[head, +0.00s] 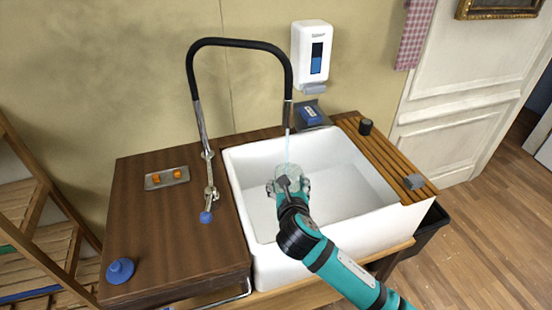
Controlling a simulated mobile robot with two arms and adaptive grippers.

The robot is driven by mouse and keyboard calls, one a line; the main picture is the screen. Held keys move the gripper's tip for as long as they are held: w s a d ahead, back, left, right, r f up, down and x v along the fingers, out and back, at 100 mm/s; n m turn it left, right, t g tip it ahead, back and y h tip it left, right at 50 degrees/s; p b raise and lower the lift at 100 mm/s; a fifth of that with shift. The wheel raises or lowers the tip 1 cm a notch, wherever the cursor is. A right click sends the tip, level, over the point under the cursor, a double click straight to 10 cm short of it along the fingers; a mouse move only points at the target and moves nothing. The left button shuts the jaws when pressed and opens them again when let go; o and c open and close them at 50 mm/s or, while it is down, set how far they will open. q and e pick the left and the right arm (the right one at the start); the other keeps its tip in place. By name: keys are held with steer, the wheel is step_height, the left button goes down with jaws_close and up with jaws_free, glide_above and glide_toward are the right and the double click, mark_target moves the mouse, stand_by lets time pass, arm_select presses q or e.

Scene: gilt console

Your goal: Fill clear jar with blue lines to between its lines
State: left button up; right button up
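The clear jar (288,171) is in the sink under the tap's spout (288,113). A thin pale-blue stream of water (287,148) falls from the spout to the jar. My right gripper (289,186) reaches in from the lower right, its fingers on both sides of the jar, and appears to hold it. The jar's lines and water level cannot be made out. The gripper hides its lower part. The black-hosed tap (240,43) stands on the wooden counter, with a blue-ended lever (206,217). My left gripper is not in view.
The white sink (355,205) has free room around the jar. A slatted wooden board (385,155) on its right bears a dark cylinder (366,126) and a grey block (414,181). A tray (153,185), a blue knobbed object (120,271) and a wall dispenser (312,45) are nearby.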

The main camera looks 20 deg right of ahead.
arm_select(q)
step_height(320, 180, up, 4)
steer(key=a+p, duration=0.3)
arm_select(e)
steer(key=w+a, duration=0.4)
steer(key=w, duration=0.1)
arm_select(q)
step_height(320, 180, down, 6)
steer(key=b, duration=0.6)
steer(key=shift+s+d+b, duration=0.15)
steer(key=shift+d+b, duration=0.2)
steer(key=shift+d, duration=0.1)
arm_select(e)
steer(key=w+d+f, duration=0.2)
steer(key=w+d, duration=0.3)
steer(key=w, duration=0.1)
steer(key=shift+w+h, duration=0.3)
steer(key=shift+d, duration=0.1)
